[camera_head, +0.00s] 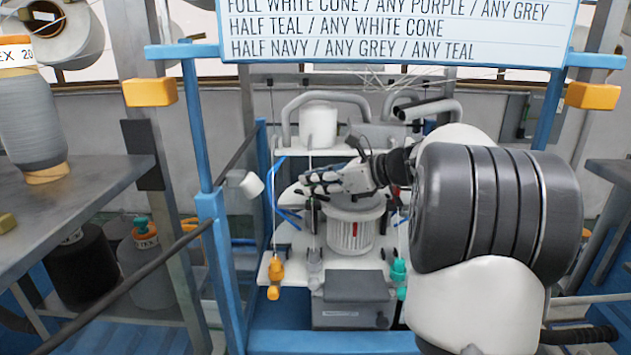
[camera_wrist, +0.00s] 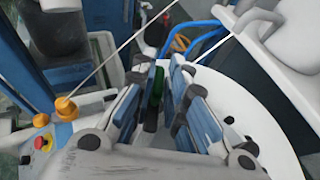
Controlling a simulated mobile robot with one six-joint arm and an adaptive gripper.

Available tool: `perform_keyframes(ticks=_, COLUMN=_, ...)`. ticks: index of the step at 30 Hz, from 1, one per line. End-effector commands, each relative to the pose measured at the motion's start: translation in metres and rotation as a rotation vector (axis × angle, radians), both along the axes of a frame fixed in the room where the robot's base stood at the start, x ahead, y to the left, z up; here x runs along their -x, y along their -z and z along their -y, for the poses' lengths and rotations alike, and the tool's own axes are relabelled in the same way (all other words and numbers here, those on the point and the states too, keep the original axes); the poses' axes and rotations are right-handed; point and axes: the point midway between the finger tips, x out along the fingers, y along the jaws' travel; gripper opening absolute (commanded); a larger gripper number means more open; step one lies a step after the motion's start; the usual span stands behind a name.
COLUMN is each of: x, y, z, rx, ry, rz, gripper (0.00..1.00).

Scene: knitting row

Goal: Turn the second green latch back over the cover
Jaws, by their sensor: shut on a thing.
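My gripper (camera_head: 308,183) reaches left over the knitting machine's round head in the head view. In the wrist view its blue-padded fingers (camera_wrist: 165,105) point away from the camera, close together. A dark green piece (camera_wrist: 155,95), which looks like a green latch, shows between them, and they are shut on it. Most of it is hidden by the fingers, so its angle cannot be told. A white curved plate (camera_wrist: 262,118), possibly the cover, lies under and right of the fingers. No other green latch can be made out.
The white needle cylinder (camera_head: 350,234) stands below my wrist. An orange yarn guide (camera_head: 275,272) and a teal one (camera_head: 398,272) hang in front, with thin yarns running up. Blue tubes (camera_head: 280,195) are left of the gripper. A blue post (camera_head: 203,160) stands farther left.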

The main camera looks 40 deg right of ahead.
Motion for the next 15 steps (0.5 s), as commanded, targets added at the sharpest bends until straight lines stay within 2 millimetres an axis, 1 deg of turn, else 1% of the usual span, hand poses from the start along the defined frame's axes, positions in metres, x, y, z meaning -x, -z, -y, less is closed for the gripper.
perform_keyframes(ticks=5, x=-0.0003, y=-0.0041, z=0.0014, rx=-0.005, ry=-0.065, rz=-0.004, gripper=0.00)
perform_keyframes(ticks=15, x=-0.0018, y=-0.0065, z=0.0030, rx=-0.005, ry=-0.282, rz=-0.004, gripper=0.00)
